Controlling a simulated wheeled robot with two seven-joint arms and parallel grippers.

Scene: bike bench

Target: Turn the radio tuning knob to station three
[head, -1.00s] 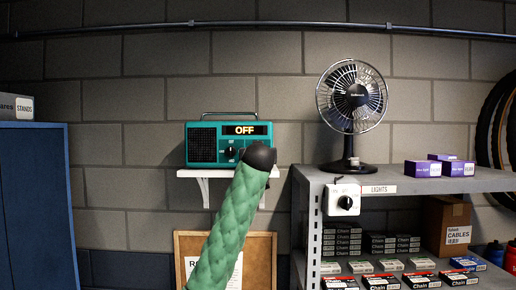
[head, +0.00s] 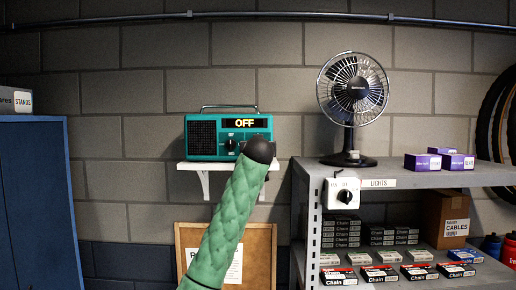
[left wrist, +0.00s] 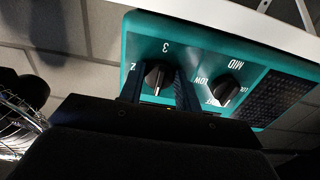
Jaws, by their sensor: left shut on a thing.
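The teal radio (head: 202,141) sits on a small white wall shelf, and its lit display reads OFF. My green left arm comes up in front of its right side and hides that part of its face. In the left wrist view the radio's face (left wrist: 143,38) is upside down. My left gripper (left wrist: 159,92) is shut on the black tuning knob (left wrist: 157,74), one dark finger on each side. The figures 3 and 2 show around this knob; I cannot tell which its white mark selects. A second knob (left wrist: 227,90) with LOW and MID labels stands beside it, apart from the fingers. My right gripper is out of view.
A fan (head: 354,90) and purple boxes (head: 423,162) stand on a grey shelf unit (head: 390,180) at the right, with a LIGHTS switch (head: 343,193) on its front. A blue cabinet (head: 38,200) stands at the left. A framed board (head: 192,238) hangs below the radio.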

